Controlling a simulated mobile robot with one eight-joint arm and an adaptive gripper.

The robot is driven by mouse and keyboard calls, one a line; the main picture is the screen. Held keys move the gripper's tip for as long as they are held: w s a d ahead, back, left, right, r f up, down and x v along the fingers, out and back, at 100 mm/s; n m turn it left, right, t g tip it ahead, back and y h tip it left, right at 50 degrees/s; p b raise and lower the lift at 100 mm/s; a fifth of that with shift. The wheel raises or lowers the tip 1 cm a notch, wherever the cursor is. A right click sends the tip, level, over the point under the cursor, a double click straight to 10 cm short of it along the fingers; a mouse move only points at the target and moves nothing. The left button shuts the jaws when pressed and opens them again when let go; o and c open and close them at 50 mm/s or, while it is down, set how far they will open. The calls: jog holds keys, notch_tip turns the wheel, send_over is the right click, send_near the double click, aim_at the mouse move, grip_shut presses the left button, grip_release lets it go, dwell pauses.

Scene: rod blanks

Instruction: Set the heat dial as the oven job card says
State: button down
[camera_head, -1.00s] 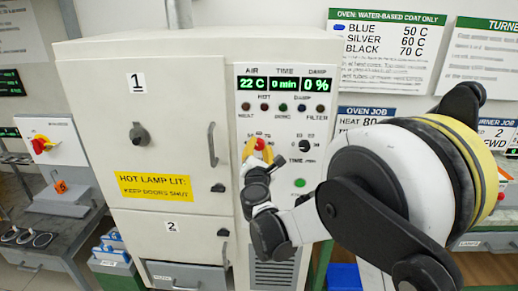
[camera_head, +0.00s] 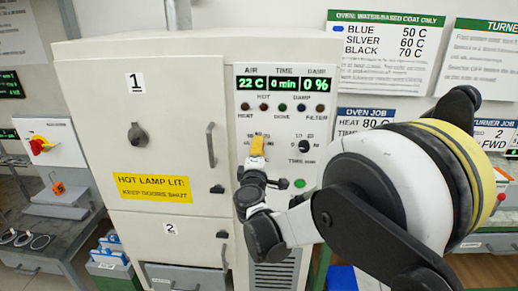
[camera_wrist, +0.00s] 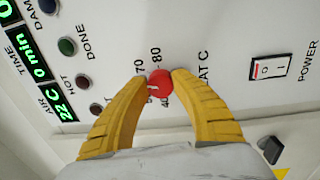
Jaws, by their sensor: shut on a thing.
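The red heat dial (camera_wrist: 160,83) shows in the wrist view, with numbers around it including 70 and 80. A pale mark shows on its left side in that view; its exact reading is hard to tell. My gripper (camera_wrist: 159,78) has its yellow fingers on either side of the dial and is shut on it. In the head view my gripper (camera_head: 257,146) is at the oven panel (camera_head: 283,215) and hides the dial. The oven job card (camera_head: 365,123) reads HEAT 80 C; its lower part is partly hidden by my arm.
The time dial (camera_head: 304,146) is close right of my gripper, with a green button (camera_head: 299,183) below. The power switch (camera_wrist: 269,68) shows in the wrist view. The oven's doors (camera_head: 140,130) are shut. The air display (camera_head: 251,83) reads 22 C.

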jog(key=shift+a+f+m+g+h, duration=0.1)
jog(key=shift+m+g+h, duration=0.05)
jog(key=shift+m, duration=3.75)
jog(key=shift+a+m+g+h, duration=0.1)
jog(key=shift+m+g+h, duration=0.05)
jog(key=shift+m, duration=3.75)
jog(key=c, duration=1)
grip_release()
jog(key=shift+w, duration=0.1)
